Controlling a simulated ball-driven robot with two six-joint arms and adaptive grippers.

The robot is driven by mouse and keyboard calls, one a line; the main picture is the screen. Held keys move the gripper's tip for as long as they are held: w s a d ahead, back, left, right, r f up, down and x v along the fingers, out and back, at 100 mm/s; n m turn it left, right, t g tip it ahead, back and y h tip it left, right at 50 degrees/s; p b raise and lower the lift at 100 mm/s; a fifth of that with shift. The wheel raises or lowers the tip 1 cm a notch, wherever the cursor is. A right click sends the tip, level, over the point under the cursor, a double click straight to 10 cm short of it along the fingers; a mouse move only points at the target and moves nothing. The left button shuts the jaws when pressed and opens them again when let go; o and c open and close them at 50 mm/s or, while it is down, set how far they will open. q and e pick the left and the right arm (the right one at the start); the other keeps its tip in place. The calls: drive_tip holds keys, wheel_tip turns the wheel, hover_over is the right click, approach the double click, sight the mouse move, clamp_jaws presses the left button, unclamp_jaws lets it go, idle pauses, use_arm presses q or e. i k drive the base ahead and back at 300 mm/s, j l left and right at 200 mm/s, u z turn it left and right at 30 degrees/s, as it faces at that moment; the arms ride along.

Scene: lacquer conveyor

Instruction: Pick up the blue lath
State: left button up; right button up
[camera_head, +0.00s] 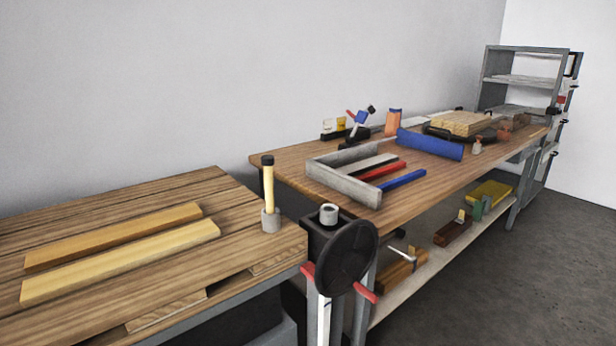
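The blue lath (403,180) lies on the farther wooden table (450,172), near its front edge. It is a thin, straight bar beside the open end of a grey U-shaped frame (343,184). A red lath (382,171) and a pale grey lath (362,165) lie roughly parallel behind it. A larger blue block-like piece (430,145) lies farther back to the right. Neither of my grippers is in view.
A nearer table (120,208) on the left holds two yellow-brown boards (120,260) and a brush-like tool upright in a grey cup (270,219). A black disc (346,258) stands at the table gap. Shelves (525,80) stand at the back right; grey floor is clear at right.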

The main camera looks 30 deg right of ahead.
sight(386, 187)
drive_tip(key=l+u, duration=0.6)
drive_tip(key=l, duration=0.25)
drive_tip(key=k+l+u, duration=0.1)
drive_tip(key=l+u, duration=0.2)
drive_tip(key=k+l+u, duration=0.1)
drive_tip(key=l+u, duration=0.2)
drive_tip(key=l, duration=0.2)
drive_tip(key=k+l+u, duration=0.35)
drive_tip(key=l+u, duration=0.2)
drive_tip(key=l, duration=0.15)
